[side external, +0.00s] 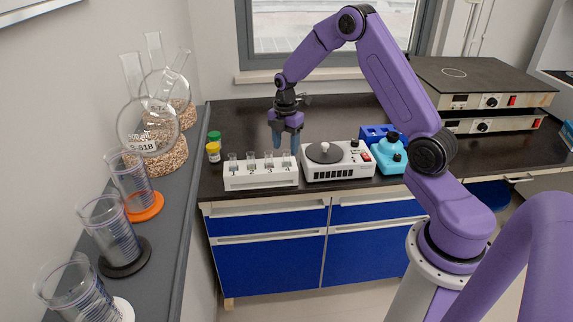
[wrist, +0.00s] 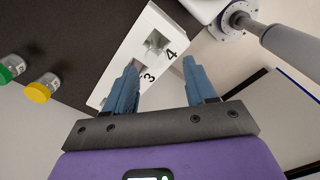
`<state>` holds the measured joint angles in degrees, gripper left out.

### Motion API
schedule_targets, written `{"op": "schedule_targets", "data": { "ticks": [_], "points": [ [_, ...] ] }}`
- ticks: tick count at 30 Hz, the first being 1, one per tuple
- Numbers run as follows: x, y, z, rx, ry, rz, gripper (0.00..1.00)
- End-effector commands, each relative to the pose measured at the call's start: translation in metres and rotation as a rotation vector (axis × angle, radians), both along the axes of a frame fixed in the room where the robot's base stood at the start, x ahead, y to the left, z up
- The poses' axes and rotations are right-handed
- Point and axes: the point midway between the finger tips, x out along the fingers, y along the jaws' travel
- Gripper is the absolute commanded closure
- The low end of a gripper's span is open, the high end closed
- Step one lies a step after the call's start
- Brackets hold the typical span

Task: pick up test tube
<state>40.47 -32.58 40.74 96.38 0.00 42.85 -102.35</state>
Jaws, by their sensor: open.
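A white rack (side external: 260,180) stands on the dark counter, with clear glass test tubes standing in its numbered slots. In the wrist view, the rack (wrist: 115,88) lies beyond my open fingers (wrist: 160,65), with the numbers 3 and 4 in sight. The left finger partly covers the area by slot 3.
A white device with a round plate (side external: 338,160) stands just right of the rack. Yellow-capped (side external: 213,150) and green-capped (side external: 214,136) vials stand to the left. The counter behind the rack is clear.

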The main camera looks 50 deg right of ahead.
Motion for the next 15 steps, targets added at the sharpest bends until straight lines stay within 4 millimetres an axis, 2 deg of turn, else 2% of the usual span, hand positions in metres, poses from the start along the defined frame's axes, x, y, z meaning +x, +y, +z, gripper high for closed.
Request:
{"op": "schedule_targets", "data": {
  "ticks": [9,15],
  "points": [
    [0.004,-0.009,-0.038,0.001,0.003,0.001,0.44],
    [0.004,-0.009,-0.05,0.0,0.0,0.0,0.44]
  ]
}}
